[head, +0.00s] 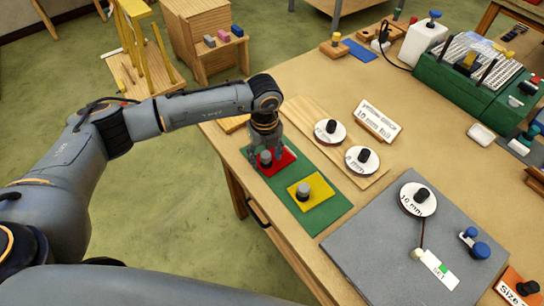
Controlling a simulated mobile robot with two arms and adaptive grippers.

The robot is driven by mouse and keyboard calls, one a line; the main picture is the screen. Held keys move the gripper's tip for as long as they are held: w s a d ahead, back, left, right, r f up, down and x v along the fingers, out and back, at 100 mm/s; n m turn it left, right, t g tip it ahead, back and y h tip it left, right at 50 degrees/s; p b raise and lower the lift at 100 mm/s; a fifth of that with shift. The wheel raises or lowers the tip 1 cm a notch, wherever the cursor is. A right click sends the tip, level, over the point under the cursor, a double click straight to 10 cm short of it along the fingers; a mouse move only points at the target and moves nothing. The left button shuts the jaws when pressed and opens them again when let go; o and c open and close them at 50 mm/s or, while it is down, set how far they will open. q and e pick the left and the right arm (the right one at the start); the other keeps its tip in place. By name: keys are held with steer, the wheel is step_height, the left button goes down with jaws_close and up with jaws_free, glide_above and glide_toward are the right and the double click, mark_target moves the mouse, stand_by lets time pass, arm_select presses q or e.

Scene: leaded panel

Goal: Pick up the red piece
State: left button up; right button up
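The red piece (284,162) is a flat red plate with a grey knob (265,158), lying at the far end of a green mat (318,217) near the table's left edge. My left gripper (266,157) points down over the red piece, its fingers around the knob. I cannot tell whether the fingers touch the knob, and they hide part of the red plate. A yellow piece (319,187) with a dark knob lies on the same mat, nearer to me. My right gripper is out of view.
A wooden board (307,115) with two white discs lies just right of the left gripper, beside a sign (377,120). A grey mat (372,265) with a 10 mm disc is at the front right. A green rack (452,88) stands at the back right.

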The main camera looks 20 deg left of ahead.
arm_select(q)
jaws_close()
steer(key=shift+r, duration=0.1)
steer(key=shift+r+b, duration=0.2)
steer(key=shift+b, duration=0.1)
step_height(320, 180, up, 2)
steer(key=shift+w+b, duration=0.1)
steer(key=shift+b, duration=0.8)
steer(key=s+d+r+b, duration=0.2)
steer(key=s+r+b, duration=0.2)
steer(key=s+r, duration=0.6)
steer(key=s, duration=0.4)
steer(key=shift+r, duration=0.25)
